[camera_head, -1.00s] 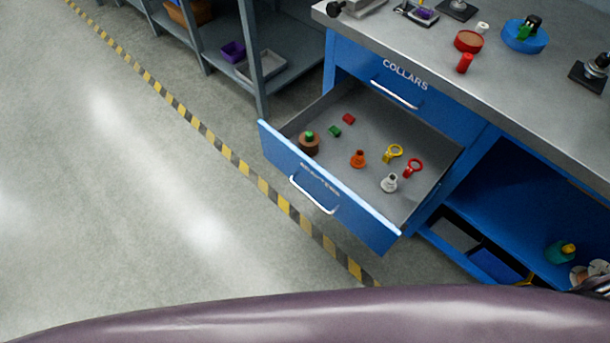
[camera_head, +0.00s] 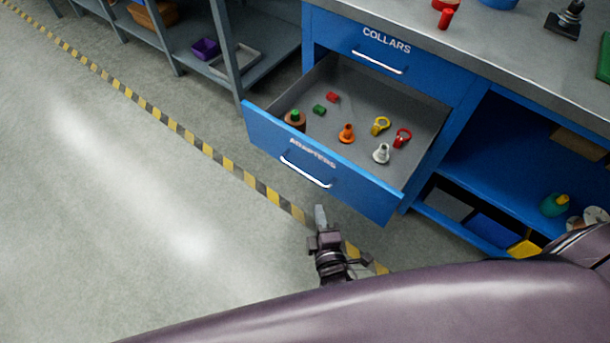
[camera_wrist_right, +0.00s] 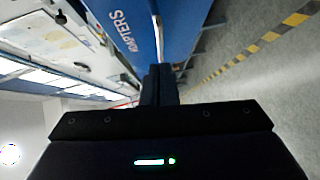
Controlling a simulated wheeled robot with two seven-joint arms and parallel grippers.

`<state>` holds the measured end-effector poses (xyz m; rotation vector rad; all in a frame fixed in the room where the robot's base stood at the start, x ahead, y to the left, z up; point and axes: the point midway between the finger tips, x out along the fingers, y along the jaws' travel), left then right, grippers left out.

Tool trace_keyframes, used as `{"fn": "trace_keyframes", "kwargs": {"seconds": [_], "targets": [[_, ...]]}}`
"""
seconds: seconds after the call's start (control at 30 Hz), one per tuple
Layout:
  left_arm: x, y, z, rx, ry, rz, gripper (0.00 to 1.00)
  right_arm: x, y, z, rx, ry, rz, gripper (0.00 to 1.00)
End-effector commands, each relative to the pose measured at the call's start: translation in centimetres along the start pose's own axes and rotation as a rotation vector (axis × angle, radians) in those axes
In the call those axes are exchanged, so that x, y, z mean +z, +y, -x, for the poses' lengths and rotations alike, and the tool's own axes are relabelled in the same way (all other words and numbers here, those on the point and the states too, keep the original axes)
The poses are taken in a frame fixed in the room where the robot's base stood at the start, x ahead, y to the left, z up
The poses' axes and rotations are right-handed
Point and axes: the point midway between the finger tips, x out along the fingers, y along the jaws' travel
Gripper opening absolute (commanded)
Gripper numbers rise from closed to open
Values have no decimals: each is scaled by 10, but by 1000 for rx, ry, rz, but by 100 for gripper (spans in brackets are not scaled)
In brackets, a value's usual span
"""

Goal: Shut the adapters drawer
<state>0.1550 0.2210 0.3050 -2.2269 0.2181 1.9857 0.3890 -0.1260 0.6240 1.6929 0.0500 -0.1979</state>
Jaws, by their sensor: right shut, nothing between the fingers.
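The adapters drawer (camera_head: 262,135) is blue with a silver bar handle (camera_head: 305,172) and stands pulled out from the bench. Inside it lie several small parts, among them an orange adapter (camera_head: 346,133), a white one (camera_head: 381,153), yellow and red rings and a brown part with a green top. My right gripper (camera_head: 320,214) is shut and empty, in front of and below the drawer front, apart from the handle in the head view. In the right wrist view the drawer front (camera_wrist_right: 145,30) and its lettering are beyond the dark fingers (camera_wrist_right: 158,84). My left gripper is not in view.
The closed collars drawer (camera_head: 350,45) is above, under the grey bench top (camera_head: 480,35). An open blue shelf (camera_head: 520,165) is at the right. A grey rack (camera_head: 225,60) stands at the back left. The floor before the drawer is clear, with a striped line (camera_head: 170,124).

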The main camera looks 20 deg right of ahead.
Motion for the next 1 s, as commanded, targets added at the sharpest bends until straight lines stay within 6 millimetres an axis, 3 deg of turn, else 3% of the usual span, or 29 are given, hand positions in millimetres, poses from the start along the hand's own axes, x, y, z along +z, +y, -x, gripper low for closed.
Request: {"fn": "trace_keyframes", "kwargs": {"seconds": [0.1, 0.2, 0.37, 0.8, 1.0], "targets": [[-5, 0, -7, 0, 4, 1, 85, -12, 39, 9, 118, -14, 81, 0], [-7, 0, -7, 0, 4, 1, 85, -16, 56, 12, 160, -26, 113, 0], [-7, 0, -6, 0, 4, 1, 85, -16, 63, 0, 171, -30, 122, 0], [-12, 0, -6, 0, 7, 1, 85, -14, 77, -89, 168, -31, 120, 0], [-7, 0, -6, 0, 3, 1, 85, 8, 82, -105, 164, -30, 121, 0]]}}
